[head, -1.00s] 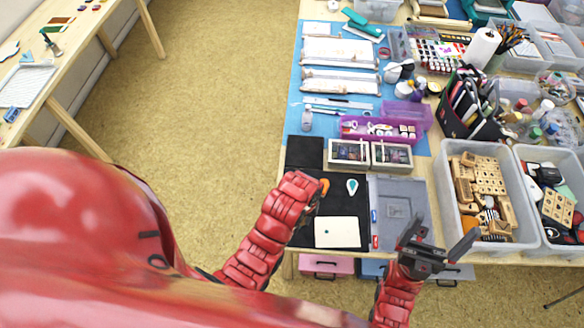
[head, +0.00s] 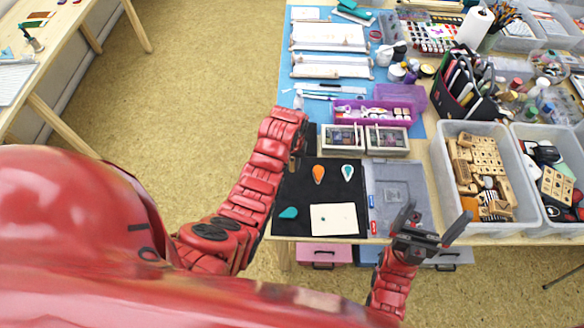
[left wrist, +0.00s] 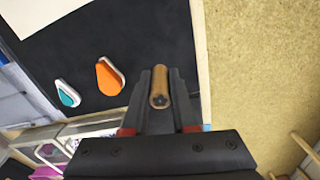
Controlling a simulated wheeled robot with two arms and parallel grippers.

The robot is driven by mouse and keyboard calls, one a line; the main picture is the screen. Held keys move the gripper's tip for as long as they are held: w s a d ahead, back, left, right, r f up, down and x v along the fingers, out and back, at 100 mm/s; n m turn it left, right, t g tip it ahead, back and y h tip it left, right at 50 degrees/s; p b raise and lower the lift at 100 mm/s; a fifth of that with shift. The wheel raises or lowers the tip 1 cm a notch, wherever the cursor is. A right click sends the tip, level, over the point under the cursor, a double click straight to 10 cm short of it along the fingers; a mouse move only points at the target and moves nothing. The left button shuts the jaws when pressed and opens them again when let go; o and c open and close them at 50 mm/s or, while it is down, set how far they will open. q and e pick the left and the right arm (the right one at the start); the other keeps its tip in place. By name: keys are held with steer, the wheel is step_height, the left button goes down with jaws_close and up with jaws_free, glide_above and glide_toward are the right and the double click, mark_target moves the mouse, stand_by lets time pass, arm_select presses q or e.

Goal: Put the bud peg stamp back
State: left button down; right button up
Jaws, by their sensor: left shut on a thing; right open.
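My left gripper (head: 302,145) is over the far left corner of the black mat (head: 290,190), partly hidden by its own arm in the head view. In the left wrist view it is shut on a round wooden peg stamp (left wrist: 160,86), seen end-on with a small dark mark on its end. Which design this is I cannot tell. Two shallow boxes with small dark compartments, a left box (head: 343,149) and a right box (head: 388,151), stand beyond the mat. My right gripper (head: 440,222) is open and empty near the table's front edge.
An orange inkpad (head: 318,173), a white-rimmed teal inkpad (head: 347,172) and a teal drop-shaped piece (head: 288,213) lie on the mat with a white card (head: 333,218). A purple case (head: 345,112) stands behind the boxes.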

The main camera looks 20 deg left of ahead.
mark_target(292, 169)
arm_select(q)
steer(key=shift+w+f+p, duration=0.1)
steer(key=shift+p, duration=0.25)
step_height(292, 169, down, 2)
steer(key=shift+p, duration=0.65)
steer(key=shift+f, duration=0.7)
steer(key=shift+f, duration=0.1)
steer(key=shift+f, duration=0.15)
steer(key=c, duration=0.7)
jaws_free()
